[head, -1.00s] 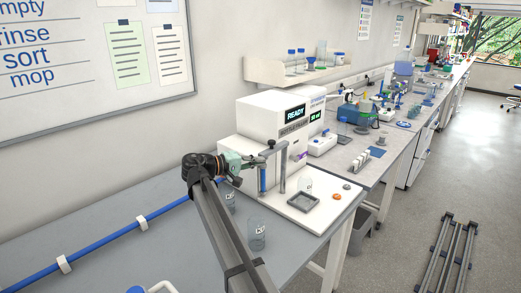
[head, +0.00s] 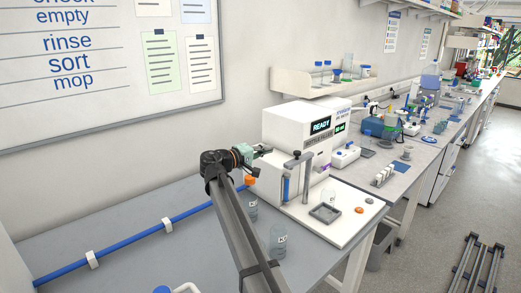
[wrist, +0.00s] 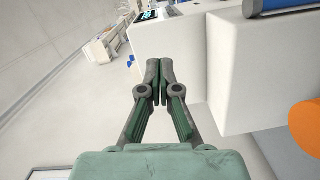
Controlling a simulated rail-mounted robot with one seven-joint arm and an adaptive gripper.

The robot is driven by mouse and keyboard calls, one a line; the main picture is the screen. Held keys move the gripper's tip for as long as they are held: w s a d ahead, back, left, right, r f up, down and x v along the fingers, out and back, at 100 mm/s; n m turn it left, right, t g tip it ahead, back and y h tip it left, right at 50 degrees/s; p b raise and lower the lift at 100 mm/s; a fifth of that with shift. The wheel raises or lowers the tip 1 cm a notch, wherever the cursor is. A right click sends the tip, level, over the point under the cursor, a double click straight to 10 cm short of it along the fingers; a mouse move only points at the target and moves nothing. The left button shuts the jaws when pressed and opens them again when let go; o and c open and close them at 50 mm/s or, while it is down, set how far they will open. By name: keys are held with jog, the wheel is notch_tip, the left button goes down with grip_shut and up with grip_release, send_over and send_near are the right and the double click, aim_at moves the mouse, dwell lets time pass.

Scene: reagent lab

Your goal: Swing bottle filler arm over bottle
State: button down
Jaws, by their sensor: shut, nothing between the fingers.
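The bottle filler (head: 285,130) is a white box with a lit READY display. On its white base stands a grey post (head: 305,180) carrying the filler arm (head: 294,161), which points toward the front left with a blue-marked tube below its end. A small clear bottle (head: 329,195) stands on the base behind a square grey tray (head: 325,213), to the right of the arm. My gripper (head: 268,151) is at the left of the filler arm, by the white box, apart from the arm. In the wrist view its fingers (wrist: 152,72) are together and empty beside a white housing (wrist: 258,70).
Two clear beakers, one nearer (head: 278,240) and one partly hidden (head: 252,208), stand on the grey bench left of the base. An orange button (head: 360,210) is on the base's right. A blue rail (head: 130,240) runs along the bench's left part, with bare bench around it.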

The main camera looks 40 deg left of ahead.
aim_at(300, 158)
jog(key=w+d+p, duration=0.3)
jog(key=w+d, duration=0.2)
jog(key=shift+d+f, duration=0.25)
jog(key=shift+f, duration=0.2)
jog(key=shift+s, duration=0.1)
